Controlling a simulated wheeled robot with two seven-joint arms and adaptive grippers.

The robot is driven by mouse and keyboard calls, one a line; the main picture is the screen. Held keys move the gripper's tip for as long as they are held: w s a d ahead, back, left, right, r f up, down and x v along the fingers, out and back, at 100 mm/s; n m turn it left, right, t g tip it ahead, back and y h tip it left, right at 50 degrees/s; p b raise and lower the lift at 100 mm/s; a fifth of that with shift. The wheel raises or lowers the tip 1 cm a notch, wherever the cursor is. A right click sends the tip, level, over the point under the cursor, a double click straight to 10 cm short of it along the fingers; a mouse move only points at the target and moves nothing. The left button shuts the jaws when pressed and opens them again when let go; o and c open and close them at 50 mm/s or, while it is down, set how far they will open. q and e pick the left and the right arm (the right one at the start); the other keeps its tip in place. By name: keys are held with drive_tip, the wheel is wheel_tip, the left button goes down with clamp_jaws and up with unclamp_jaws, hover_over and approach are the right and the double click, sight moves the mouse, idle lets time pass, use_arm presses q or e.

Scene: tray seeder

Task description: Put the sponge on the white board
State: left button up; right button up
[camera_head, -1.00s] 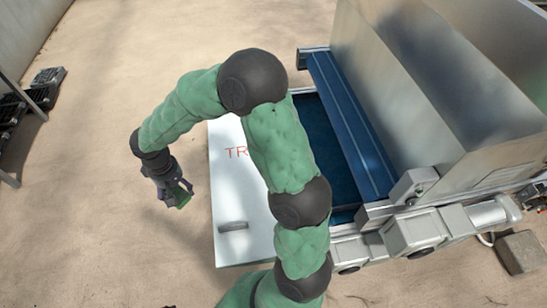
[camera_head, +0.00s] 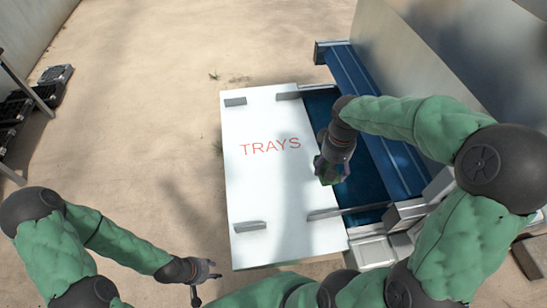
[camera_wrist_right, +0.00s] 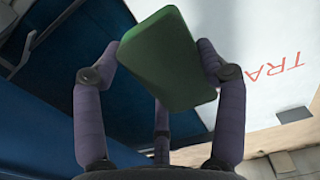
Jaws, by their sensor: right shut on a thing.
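The white board (camera_head: 262,190) lies in the middle of the head view, with "TRAYS" in red on it. My right gripper (camera_head: 326,172) is shut on a green sponge and holds it over the blue part just right of the board. The sponge (camera_wrist_right: 168,58) shows clearly between the fingers in the right wrist view; in the head view the gripper mostly hides it. Part of the board (camera_wrist_right: 262,50) shows at the right of the wrist view. My left gripper (camera_head: 207,284) is open and empty, left of the board's near end, over bare ground.
Small grey blocks (camera_head: 249,226) stand on the board near its ends. The blue bed (camera_head: 320,112) and metal machine (camera_head: 440,60) lie to the right. Black crates (camera_head: 55,75) stand at far left. The sandy ground left of the board is clear.

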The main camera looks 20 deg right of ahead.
drive_tip(key=s+d, duration=0.3)
drive_tip(key=s, duration=0.1)
drive_tip(key=b, duration=0.6)
hover_over(295, 194)
drive_tip(key=f, duration=0.9)
drive_tip(key=shift+s+d+f, duration=0.2)
drive_tip(key=shift+d+f, duration=0.1)
drive_tip(key=shift+d, duration=0.1)
drive_tip(key=shift+w+a+f, duration=0.1)
drive_tip(key=shift+a+f, duration=0.05)
drive_tip(key=shift+w+a+f+b, duration=0.15)
drive_tip(key=shift+f+b, duration=0.65)
drive_tip(key=shift+f, duration=0.95)
drive_tip(key=shift+f, duration=0.2)
drive_tip(key=o, duration=1)
